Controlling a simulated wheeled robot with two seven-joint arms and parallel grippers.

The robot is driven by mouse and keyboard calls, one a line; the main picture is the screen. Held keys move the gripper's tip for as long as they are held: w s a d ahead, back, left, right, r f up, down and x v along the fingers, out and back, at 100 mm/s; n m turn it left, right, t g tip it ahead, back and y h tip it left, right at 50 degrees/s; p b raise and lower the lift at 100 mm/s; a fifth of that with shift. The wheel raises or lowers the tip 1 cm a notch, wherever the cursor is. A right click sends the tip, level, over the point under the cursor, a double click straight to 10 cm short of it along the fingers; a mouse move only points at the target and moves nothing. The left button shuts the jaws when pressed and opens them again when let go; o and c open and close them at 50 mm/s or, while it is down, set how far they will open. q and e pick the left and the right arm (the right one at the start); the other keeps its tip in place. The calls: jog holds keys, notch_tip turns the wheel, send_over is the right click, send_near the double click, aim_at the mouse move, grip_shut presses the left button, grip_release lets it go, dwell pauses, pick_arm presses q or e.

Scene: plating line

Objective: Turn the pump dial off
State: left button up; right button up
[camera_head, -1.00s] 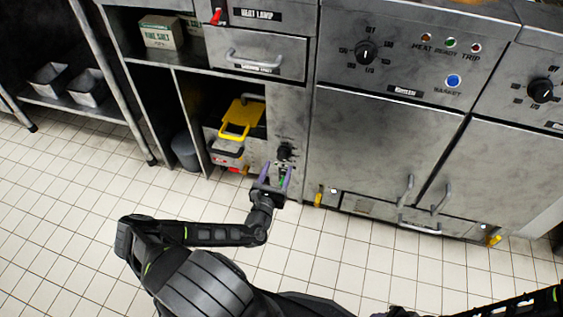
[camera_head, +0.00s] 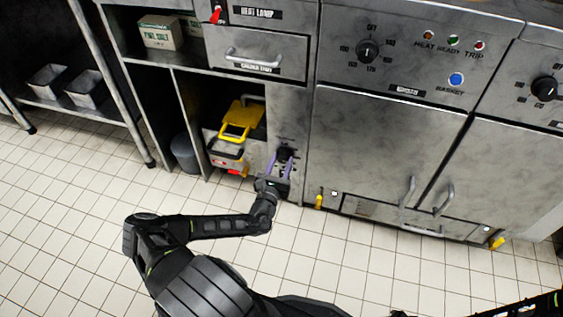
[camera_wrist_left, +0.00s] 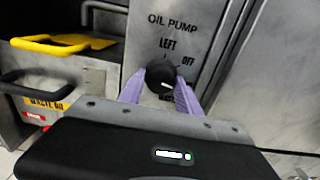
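The pump dial is a round black knob (camera_wrist_left: 160,75) under the words OIL PUMP on a grey metal panel. LEFT is printed above it and OFF to its upper right; a label below is partly hidden. A small white mark shows on the knob's lower right part. In the head view the dial (camera_head: 284,153) is low on the narrow panel. My left gripper (camera_head: 283,160) is at the dial, its purple fingers apart, one on each side of the knob. Whether they touch it is not clear. My right gripper is not in view.
Left of the panel, an open bay holds a yellow-handled container (camera_head: 238,120) and a waste oil box with a dark handle (camera_wrist_left: 40,85). A drawer (camera_head: 255,55) is above. Cabinet doors with handles (camera_head: 408,190) stand to the right. The tiled floor (camera_head: 75,215) is clear.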

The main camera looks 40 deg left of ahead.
pick_arm(q)
jog(key=shift+a, duration=0.1)
grip_shut()
jog(key=shift+r, duration=0.1)
jog(key=shift+w+r+n+p, duration=0.1)
jog(key=shift+r+n+p, duration=0.05)
jog(key=shift+n+p, duration=1.35)
jog(key=shift+n, duration=0.1)
jog(key=n+p, duration=0.1)
jog(key=n, duration=0.1)
jog(key=shift+n, duration=0.3)
jog(key=n, duration=0.4)
jog(key=shift+p, duration=0.4)
